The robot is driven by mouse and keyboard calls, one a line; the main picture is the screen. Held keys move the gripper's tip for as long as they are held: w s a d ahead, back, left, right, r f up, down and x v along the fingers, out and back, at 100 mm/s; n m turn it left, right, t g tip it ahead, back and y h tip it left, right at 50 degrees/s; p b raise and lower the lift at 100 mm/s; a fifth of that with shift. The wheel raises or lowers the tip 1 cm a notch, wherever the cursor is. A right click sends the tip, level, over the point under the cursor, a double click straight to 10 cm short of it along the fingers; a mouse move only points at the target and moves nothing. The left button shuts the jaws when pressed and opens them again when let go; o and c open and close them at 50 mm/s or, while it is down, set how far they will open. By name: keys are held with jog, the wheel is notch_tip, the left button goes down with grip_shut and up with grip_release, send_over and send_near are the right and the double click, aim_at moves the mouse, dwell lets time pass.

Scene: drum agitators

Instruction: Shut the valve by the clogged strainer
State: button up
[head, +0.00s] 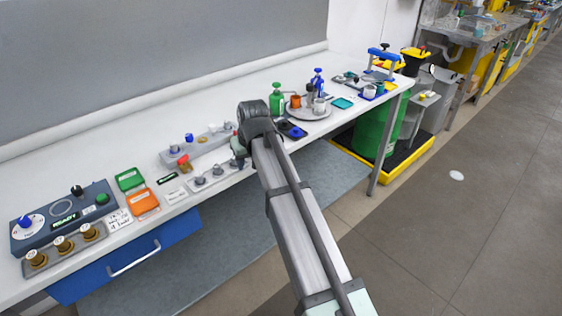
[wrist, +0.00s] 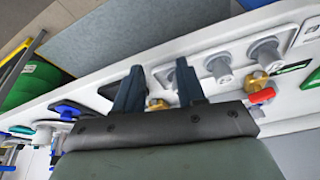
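A row of grey round fittings, seemingly the strainers, lies along the bench's front edge; one (head: 217,171) shows in the head view, and the wrist view shows three (wrist: 218,66). I cannot tell which is clogged. A brass valve with a red handle (head: 184,160) stands behind the row; its handle also shows in the wrist view (wrist: 262,96), right of my fingers. My gripper (wrist: 158,66) is open, its two dark fingers apart above the row's end. A brass part (wrist: 158,104) shows between the fingers, partly hidden by the gripper body. I see nothing held.
A grey block with blue knobs (head: 203,139) lies behind the row. A green box (head: 129,179), orange box (head: 144,203) and a control panel (head: 62,217) stand to the left. Green and blue bottles and a round tray (head: 305,110) stand right of my gripper.

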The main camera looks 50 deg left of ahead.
jog(key=w+d+f+m, duration=0.1)
jog(key=w+d, duration=0.3)
jog(key=w, duration=0.5)
jog(key=shift+d+f+h, duration=0.2)
jog(key=shift+f+h, duration=0.1)
jog(key=shift+f, duration=0.4)
jog(key=shift+o, duration=0.2)
